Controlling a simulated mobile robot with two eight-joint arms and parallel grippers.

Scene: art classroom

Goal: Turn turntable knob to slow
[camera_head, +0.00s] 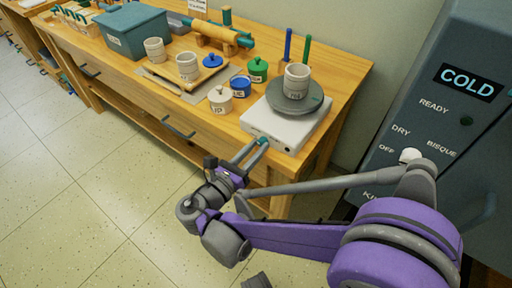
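The turntable has a white box base (262,122) at the front right of the wooden table, with a round grey plate (276,100) on top. A pale cup (296,82) stands on the plate. My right gripper (260,145) reaches up from below to the front face of the base. Its two grey fingers are apart, with a gap between them. A small teal piece (263,141) shows at the fingertips against the front face. I cannot tell if it is the knob or part of a finger, nor whether the fingers grip it. No knob markings are readable. My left gripper is not in view.
A lidded pale jar (220,100), a blue jar (241,87) and a green jar (258,70) stand left of the turntable. Farther left are cups, a tray and a teal box (131,33). A grey kiln panel (440,110) with a white knob (410,155) stands at right.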

